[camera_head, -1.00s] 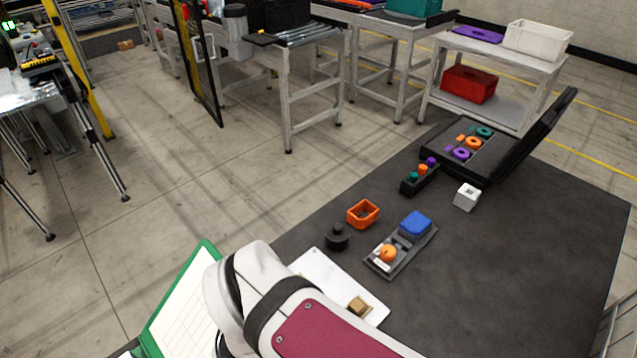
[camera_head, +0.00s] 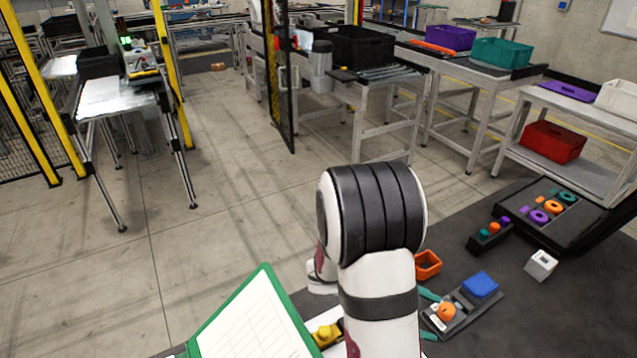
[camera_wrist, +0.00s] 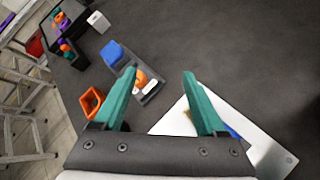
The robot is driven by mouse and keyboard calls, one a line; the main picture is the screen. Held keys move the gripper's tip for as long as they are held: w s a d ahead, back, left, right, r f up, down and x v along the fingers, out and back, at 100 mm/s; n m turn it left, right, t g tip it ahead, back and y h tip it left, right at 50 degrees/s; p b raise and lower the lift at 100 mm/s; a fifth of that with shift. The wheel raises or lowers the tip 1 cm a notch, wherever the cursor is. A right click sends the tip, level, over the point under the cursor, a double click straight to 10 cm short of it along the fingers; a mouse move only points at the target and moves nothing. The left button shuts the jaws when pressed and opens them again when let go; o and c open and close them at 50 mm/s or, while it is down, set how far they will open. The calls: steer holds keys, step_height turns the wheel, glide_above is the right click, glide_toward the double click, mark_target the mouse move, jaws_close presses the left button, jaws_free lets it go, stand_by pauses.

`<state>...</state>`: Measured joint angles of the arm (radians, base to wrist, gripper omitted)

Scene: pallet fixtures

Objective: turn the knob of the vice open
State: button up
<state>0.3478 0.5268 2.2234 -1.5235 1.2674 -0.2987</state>
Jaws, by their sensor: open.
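The vice (camera_head: 484,314) is a grey base with a blue block (camera_head: 480,286) at one end and a round orange knob (camera_head: 446,312) at the other. In the wrist view the blue block (camera_wrist: 113,53) shows left of my gripper. The orange knob (camera_wrist: 140,78) appears just inside the left fingertip, which hides part of the vice. My gripper (camera_wrist: 159,76) is open, its teal fingers apart with nothing held. In the head view the fingers show just left of the knob, mostly hidden by my arm. I cannot tell the height gap.
An orange open box (camera_head: 428,264) stands beside the vice. A white block (camera_head: 541,264), a dark holder with coloured pegs (camera_head: 488,236) and an open black case (camera_head: 570,228) lie beyond. A white plate (camera_wrist: 178,122) lies under the right finger. Bare dark mat is right of the vice.

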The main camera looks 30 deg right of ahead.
mark_target(446, 309)
steer(key=w+d+f+n+h, duration=0.1)
steer(key=f+n, duration=0.1)
steer(key=w+d+f+n+t+h, duration=0.1)
steer(key=d+f+n, duration=0.1)
steer(key=f+n, duration=0.1)
steer(key=w+d+f+n+h, duration=0.1)
steer(key=d+f+n, duration=0.1)
steer(key=n, duration=0.1)
steer(key=shift+w+f+t, duration=0.15)
steer(key=shift+w+t, duration=0.05)
steer(key=shift+t, duration=0.2)
steer(key=shift+n+h, duration=0.3)
steer(key=x, duration=0.7)
steer(key=shift+d+f, duration=0.15)
steer(key=shift+f, duration=0.05)
steer(key=shift+w, duration=0.1)
jaws_close()
